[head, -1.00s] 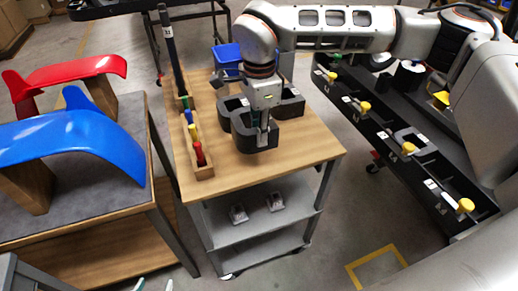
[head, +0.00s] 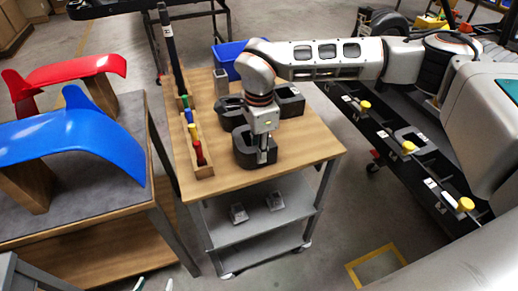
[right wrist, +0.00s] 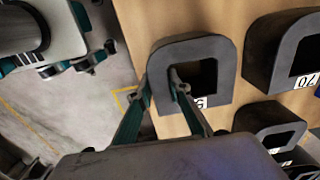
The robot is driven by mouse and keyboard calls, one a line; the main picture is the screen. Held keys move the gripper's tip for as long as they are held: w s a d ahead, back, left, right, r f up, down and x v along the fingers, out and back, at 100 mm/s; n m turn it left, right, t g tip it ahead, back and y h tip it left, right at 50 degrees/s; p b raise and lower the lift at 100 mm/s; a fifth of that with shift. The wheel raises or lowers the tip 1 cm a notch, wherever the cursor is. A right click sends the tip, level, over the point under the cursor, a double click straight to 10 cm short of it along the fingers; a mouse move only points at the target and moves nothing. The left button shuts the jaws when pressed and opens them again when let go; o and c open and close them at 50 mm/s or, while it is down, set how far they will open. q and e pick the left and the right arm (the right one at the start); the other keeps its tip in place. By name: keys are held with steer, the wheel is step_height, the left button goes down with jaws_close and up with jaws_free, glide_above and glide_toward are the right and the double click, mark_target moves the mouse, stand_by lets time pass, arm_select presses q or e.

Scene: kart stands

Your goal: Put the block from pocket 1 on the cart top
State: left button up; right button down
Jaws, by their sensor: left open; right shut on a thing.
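My right gripper (head: 262,158) is shut on one wall of a dark grey U-shaped block (head: 243,155) over the near part of the wooden cart top (head: 305,150). In the right wrist view, its fingers (right wrist: 160,86) straddle the block's wall (right wrist: 207,48), one outside and one in the opening. The block looks upright and appears to rest on the wood, but its underside is hidden. My left gripper (head: 153,286) shows only its open fingertips at the bottom edge. The black pocket rack (head: 380,138) stands at the right.
More dark blocks stand on the cart top behind the held one, including one at right (head: 290,101). A wooden holder with coloured handles (head: 204,172) lines the left edge. A blue bin (head: 228,58) is behind. The front right cart top is clear.

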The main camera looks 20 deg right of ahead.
steer(key=c, duration=1.9)
jaws_free()
step_height(320, 180, up, 12)
steer(key=shift+r, duration=0.1)
